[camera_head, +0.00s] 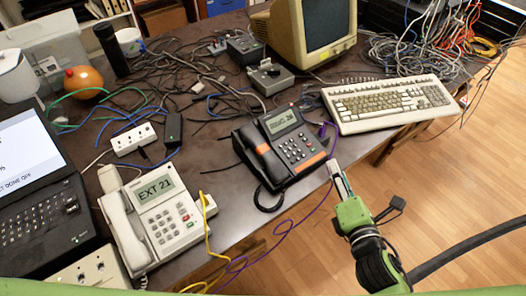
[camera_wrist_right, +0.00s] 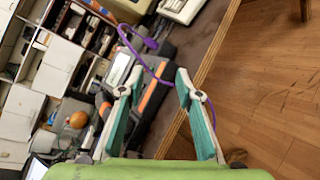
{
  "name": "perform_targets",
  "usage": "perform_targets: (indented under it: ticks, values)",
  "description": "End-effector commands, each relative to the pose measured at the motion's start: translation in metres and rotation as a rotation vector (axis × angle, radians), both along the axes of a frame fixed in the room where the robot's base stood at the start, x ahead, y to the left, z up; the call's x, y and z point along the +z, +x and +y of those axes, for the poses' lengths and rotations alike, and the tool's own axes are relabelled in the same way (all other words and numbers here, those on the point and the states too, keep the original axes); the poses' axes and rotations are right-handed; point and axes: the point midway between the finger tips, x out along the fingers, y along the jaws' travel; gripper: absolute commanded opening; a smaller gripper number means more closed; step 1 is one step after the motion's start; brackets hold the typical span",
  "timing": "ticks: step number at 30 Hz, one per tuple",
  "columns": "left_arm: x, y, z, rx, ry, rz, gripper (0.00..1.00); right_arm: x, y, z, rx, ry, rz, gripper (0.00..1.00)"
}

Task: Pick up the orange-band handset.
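The black handset with an orange band (camera_head: 262,149) lies in its cradle on the left side of a dark desk phone (camera_head: 292,143). The phone has a lit display and an orange strip at its lower right. My right gripper (camera_head: 338,172) is off the desk's front edge, to the right of the phone and apart from the handset. In the right wrist view the right gripper (camera_wrist_right: 159,72) is open and empty, with the phone beyond and partly between its fingers. The handset there is partly hidden behind the left finger. My left gripper is not in view.
A white phone (camera_head: 160,210) reading EXT 21 stands at front left, beside a laptop (camera_head: 40,185). A keyboard (camera_head: 390,102) lies right of the dark phone. A purple cable (camera_head: 285,232) hangs over the desk edge near my right gripper. Tangled cables cover the desk's back.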

Motion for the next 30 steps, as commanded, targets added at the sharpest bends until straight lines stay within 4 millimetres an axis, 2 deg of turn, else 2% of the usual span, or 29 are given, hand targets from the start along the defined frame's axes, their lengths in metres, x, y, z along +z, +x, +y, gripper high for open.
perform_targets:
  ticks: [3, 6, 12, 17, 27, 30]
  values:
    - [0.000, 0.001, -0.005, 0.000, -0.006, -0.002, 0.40, 0.012, 0.000, 0.029, 0.168, -0.251, -0.137, 0.32]
    - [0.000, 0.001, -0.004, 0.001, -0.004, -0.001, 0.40, 0.017, -0.006, 0.055, 0.306, -0.458, -0.259, 0.32]
    - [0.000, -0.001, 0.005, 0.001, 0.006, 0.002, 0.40, 0.014, -0.028, 0.099, 0.525, -0.779, -0.480, 0.32]
    - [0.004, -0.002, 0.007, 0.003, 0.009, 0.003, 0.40, 0.014, -0.029, 0.115, 0.580, -0.862, -0.547, 0.32]
    - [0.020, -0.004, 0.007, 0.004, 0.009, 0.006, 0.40, 0.014, 0.020, 0.151, 0.579, -0.863, -0.548, 0.32]
    - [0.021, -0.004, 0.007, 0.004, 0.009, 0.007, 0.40, 0.013, 0.028, 0.157, 0.580, -0.862, -0.546, 0.32]
